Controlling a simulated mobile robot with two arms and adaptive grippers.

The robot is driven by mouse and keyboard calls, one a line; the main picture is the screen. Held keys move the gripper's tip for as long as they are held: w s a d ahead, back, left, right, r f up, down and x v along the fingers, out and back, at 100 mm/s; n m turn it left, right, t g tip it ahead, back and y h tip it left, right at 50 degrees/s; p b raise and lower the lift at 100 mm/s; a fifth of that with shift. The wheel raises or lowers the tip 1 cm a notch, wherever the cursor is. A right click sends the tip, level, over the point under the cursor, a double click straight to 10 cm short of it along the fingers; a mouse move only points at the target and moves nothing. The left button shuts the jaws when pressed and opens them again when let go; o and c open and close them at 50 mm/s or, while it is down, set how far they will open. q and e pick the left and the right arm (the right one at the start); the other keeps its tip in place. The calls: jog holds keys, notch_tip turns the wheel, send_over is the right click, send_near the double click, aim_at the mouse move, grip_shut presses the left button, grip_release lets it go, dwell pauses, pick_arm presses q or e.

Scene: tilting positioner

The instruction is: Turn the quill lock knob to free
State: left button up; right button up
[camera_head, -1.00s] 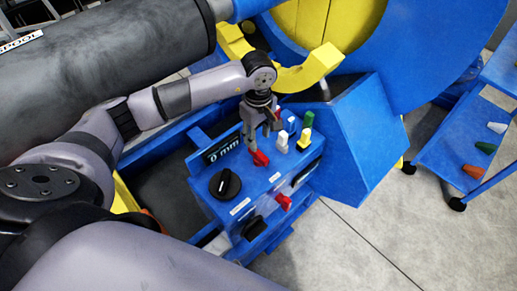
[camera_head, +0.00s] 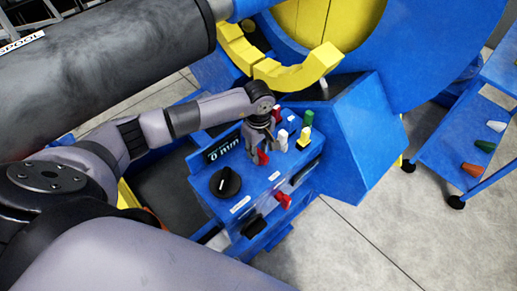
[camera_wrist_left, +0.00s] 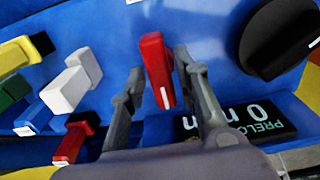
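A red lever-shaped knob (camera_head: 262,157) with a white mark stands on the blue control box's top panel (camera_head: 232,212). I cannot read a label that names it the quill lock knob. My left gripper (camera_head: 264,156) is open above the panel, with its fingers on either side of this knob. In the left wrist view the red knob (camera_wrist_left: 157,72) shows between the two fingertips (camera_wrist_left: 160,66), with gaps visible on both sides. The fingers partly hide the knob in the head view. My right gripper is not in view.
A black dial (camera_head: 225,182) and a display (camera_head: 222,148) reading 0 mm lie beside the knob. White (camera_head: 283,140), green (camera_head: 307,118) and yellow (camera_head: 304,139) levers stand close behind. Another red knob (camera_head: 283,200) and a black knob (camera_head: 253,226) are on the front face.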

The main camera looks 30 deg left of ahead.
pick_arm(q)
grip_shut()
jog(key=shift+n, duration=0.4)
jog(key=shift+n+b, duration=0.7)
jog(key=shift+n, duration=0.3)
jog(key=n+b, duration=0.1)
jog(key=n, duration=0.3)
jog(key=shift+n, duration=0.3)
jog(key=n+b, duration=0.1)
jog(key=n, duration=0.4)
jog(key=shift+b, duration=0.35)
jog(key=n, duration=0.5)
jog(key=shift+n, duration=0.4)
jog(key=shift+o, duration=1.5)
grip_release()
